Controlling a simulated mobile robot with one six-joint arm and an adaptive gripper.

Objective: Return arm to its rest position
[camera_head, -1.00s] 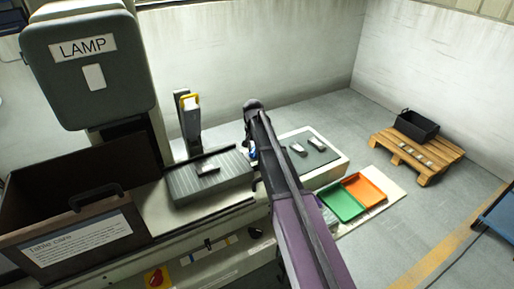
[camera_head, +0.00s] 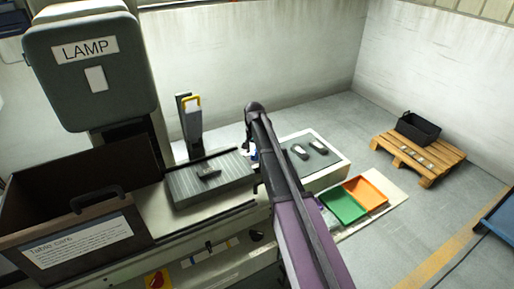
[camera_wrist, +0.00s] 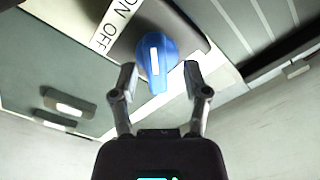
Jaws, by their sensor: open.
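My arm (camera_head: 283,190) reaches out across the machine bench in the head view, its dark elbow raised. My gripper (camera_wrist: 160,73) shows in the wrist view, open and empty, with its two fingers apart. A blue rotary knob (camera_wrist: 154,52) with a white stripe lies ahead, its lower end between the fingertips in the picture. I see gaps beside the knob, but cannot tell the depth between it and the fingers. An ON OFF label (camera_wrist: 115,26) is next to the knob. In the head view the arm hides most of the gripper.
A grey slotted table (camera_head: 226,172) and an upright post with a yellow top (camera_head: 191,125) stand left of my arm. A grey mat (camera_head: 318,161) with small parts, green (camera_head: 343,207) and orange trays (camera_head: 367,187) are right. Open floor lies before the pallet (camera_head: 440,160).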

